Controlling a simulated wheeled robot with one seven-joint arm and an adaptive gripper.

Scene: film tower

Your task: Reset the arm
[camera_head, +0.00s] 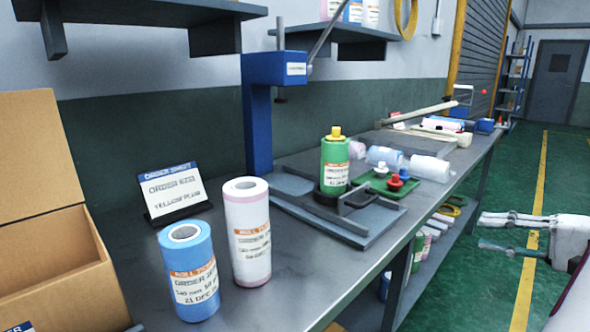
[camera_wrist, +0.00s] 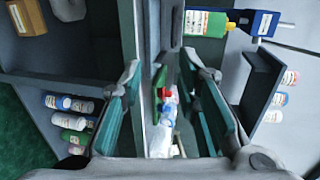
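My gripper (camera_head: 482,232) is at the right of the head view, over the green floor beside the bench, its fingers pointing left toward the bench. The fingers stand apart with nothing between them. In the wrist view the two fingers of my gripper (camera_wrist: 160,70) are also spread, with the bench and shelf showing beyond. A green roll (camera_head: 335,166) with a yellow plug (camera_head: 336,133) in its top stands upright on the blue press's base, clear of my gripper. The green roll also shows in the wrist view (camera_wrist: 205,22).
The bench (camera_head: 290,300) holds a blue roll (camera_head: 189,270), a white roll (camera_head: 248,232), an order card (camera_head: 172,190) and an open cardboard box (camera_head: 60,240). A green tray (camera_head: 372,184) carries red and blue plugs. More rolls lie behind it. The floor aisle (camera_head: 560,170) is clear.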

